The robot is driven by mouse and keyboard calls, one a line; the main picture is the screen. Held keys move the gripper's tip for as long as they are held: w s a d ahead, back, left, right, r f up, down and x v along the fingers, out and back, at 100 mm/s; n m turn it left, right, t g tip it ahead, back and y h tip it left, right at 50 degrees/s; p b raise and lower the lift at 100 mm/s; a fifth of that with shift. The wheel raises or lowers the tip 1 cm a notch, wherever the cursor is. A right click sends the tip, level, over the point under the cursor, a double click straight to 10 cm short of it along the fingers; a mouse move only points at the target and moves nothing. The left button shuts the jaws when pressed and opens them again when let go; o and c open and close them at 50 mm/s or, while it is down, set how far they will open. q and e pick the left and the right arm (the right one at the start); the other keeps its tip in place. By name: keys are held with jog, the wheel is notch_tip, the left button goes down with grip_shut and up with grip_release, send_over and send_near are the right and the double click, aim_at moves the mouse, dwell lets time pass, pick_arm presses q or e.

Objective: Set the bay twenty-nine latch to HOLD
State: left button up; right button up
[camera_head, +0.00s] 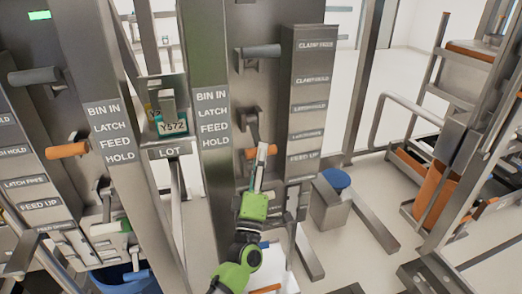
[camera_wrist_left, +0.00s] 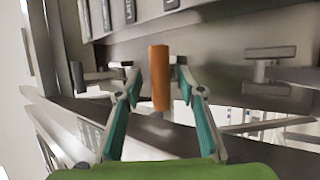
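An orange latch handle (camera_head: 258,152) sticks out from the middle steel post in the head view, beside label strips. In the left wrist view the orange handle (camera_wrist_left: 160,78) stands upright in the picture, between the two teal fingers. My left gripper (camera_head: 262,165) is green and reaches up to this handle. Its fingers (camera_wrist_left: 158,92) are spread, with visible gaps on both sides of the handle. A placard (camera_head: 212,125) reads BIN IN, LATCH, FEED, HOLD. No bay number twenty-nine is readable. My right gripper is not in view.
Another orange handle (camera_head: 67,151) sits on the left post. A grey handle (camera_head: 257,51) is above the middle one. A LOT holder (camera_head: 171,151) with a teal tag hangs between posts.

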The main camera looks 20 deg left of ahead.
pick_arm(q)
jog(key=shift+x, duration=0.9)
jog(key=shift+c, duration=0.4)
